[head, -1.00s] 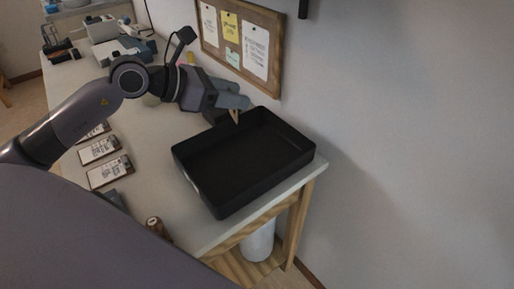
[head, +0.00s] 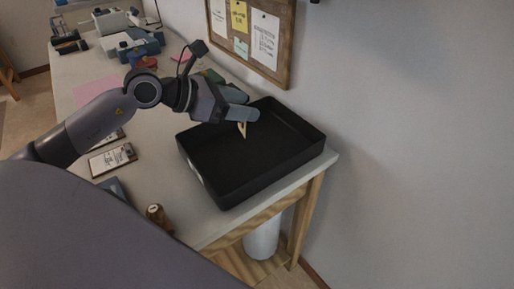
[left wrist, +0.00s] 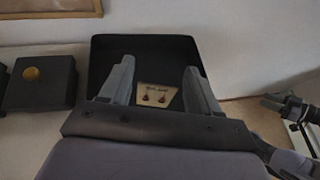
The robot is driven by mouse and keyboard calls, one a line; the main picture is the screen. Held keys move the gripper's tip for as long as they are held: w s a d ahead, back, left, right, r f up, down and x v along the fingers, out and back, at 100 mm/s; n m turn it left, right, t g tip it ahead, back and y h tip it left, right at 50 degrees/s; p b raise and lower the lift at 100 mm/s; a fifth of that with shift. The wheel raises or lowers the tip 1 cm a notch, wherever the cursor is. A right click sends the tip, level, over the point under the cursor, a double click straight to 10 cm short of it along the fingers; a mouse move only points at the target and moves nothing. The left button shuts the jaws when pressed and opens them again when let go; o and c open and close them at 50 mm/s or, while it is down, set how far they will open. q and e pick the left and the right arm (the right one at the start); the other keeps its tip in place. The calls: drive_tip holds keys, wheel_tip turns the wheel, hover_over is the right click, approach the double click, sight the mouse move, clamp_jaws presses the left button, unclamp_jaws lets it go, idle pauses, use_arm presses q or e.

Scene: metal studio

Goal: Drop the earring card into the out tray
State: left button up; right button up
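The out tray (head: 215,163) is a black, open, shallow box at the table's wall-side corner; it also shows in the left wrist view (left wrist: 146,44). My left gripper (head: 250,107) is over the tray, its two grey fingers apart. The earring card (head: 243,130) is small and beige, tilted steeply, just below the nearer finger and over the tray. In the left wrist view the card (left wrist: 157,94) shows two dark earrings between the open fingers, with a narrow dark gap on each side. Its lower part is hidden by my gripper.
A framed pinboard (head: 252,38) hangs on the wall behind the tray. A phone-like card (head: 112,158) and a brown spool-like object (head: 157,214) are left of the tray. Boxes and equipment (head: 122,38) stand at the table's far end.

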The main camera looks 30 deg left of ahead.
use_arm(q)
drive_tip(key=shift+o, duration=0.6)
drive_tip(key=shift+a, duration=0.1)
drive_tip(key=b+v, duration=0.1)
drive_tip(key=v, duration=0.6)
idle(0.4)
